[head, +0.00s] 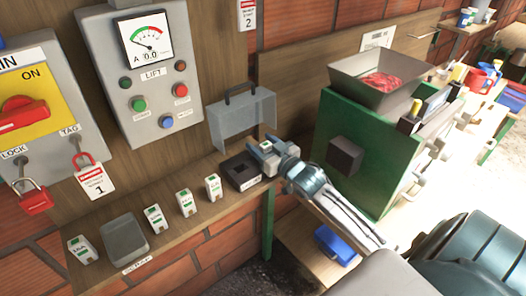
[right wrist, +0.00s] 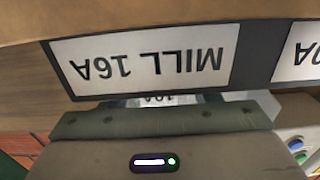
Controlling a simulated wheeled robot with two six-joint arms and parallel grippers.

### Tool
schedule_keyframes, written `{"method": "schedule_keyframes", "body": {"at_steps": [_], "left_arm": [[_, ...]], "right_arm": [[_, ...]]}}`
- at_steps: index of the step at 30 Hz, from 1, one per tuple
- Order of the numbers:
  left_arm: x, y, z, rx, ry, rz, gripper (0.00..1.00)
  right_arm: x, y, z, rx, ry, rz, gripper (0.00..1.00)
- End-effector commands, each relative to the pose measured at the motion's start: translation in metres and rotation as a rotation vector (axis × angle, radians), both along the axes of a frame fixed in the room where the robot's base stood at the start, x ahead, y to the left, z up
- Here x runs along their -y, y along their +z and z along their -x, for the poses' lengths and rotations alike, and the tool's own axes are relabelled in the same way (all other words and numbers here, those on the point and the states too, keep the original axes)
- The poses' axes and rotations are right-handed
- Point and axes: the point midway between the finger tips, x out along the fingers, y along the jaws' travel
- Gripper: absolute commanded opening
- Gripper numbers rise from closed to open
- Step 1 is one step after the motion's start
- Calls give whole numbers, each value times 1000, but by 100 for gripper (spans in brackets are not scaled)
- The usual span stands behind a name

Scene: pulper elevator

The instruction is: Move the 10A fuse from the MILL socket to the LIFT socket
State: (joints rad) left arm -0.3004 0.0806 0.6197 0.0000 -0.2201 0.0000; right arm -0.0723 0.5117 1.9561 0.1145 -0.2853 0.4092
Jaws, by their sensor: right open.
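My right gripper (head: 271,160) is at the right end of the wooden fuse shelf, with its jaws open around a pale fuse (head: 265,146) with a green mark. In the right wrist view, a partly hidden fuse top (right wrist: 157,99) reads "10A", upside down, just behind the upside-down "MILL 16A" label (right wrist: 145,60). The MILL socket itself is hidden by the gripper. Left of it in the head view is a dark, empty-looking socket (head: 240,170), apparently the LIFT one. In the right wrist view, a neighbouring label (right wrist: 298,50) is cut off and ends in "0A". My left gripper is not in view.
Several loose fuses (head: 186,202) and a grey tray (head: 125,239) stand along the shelf to the left. A clear cover (head: 243,121) stands raised behind the sockets. The LIFT panel (head: 150,75) is above; a green machine (head: 360,150) stands close to the right.

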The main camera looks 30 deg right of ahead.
Motion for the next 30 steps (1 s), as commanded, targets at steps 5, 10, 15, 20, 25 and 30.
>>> {"method": "schedule_keyframes", "body": {"at_steps": [5,10,15,20,25,30], "left_arm": [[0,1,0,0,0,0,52],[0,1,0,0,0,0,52],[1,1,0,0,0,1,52],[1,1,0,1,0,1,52],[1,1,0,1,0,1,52],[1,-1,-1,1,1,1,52]], "right_arm": [[-1,0,-7,1,1,1,56],[-1,0,-6,0,1,2,56],[-1,0,-6,0,1,2,23],[-1,0,-6,0,1,2,7],[-1,0,-6,0,1,2,7],[-1,6,-7,2,2,3,7]]}}
